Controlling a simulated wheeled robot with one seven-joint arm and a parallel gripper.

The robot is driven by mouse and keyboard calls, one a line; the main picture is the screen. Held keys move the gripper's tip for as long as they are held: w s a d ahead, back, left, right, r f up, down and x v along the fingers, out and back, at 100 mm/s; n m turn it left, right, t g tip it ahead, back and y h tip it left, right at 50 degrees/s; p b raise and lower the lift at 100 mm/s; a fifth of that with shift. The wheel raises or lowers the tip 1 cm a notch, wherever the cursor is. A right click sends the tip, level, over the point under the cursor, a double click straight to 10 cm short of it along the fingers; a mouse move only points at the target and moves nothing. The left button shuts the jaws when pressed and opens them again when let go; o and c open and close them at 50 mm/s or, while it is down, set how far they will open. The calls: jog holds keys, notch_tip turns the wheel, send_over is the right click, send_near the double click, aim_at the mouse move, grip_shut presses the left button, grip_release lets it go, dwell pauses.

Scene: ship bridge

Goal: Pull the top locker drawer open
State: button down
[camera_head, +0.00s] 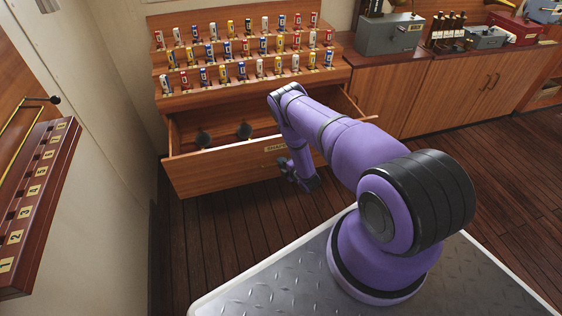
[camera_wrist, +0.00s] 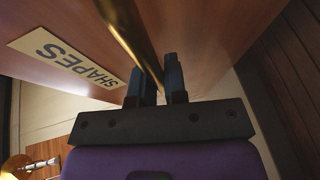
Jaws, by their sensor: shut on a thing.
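The top locker drawer (camera_head: 215,174) stands pulled out under the stepped rack in the head view, with its inside showing. Two dark round things (camera_head: 243,131) lie in it. A brass bar handle (camera_wrist: 128,27) runs along the front there. My gripper (camera_wrist: 157,72) is shut on this handle, with a dark finger on either side of it. In the head view my gripper (camera_head: 299,178) is at the drawer front, right of its middle; the handle is hidden there.
Rows of coloured cylinders stand on the stepped wooden rack (camera_head: 160,84) above the drawer. Wooden cabinets (camera_head: 455,98) with boxes on top stand at the right. A numbered panel (camera_head: 42,195) is at the left. Wooden floor (camera_head: 235,232) is clear before the drawer.

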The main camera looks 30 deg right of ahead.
jog(key=shift+s+a, duration=0.1)
jog(key=shift+s, duration=0.5)
jog(key=c, duration=1.2)
grip_release()
jog(key=v, duration=1)
jog(key=shift+s, duration=0.4)
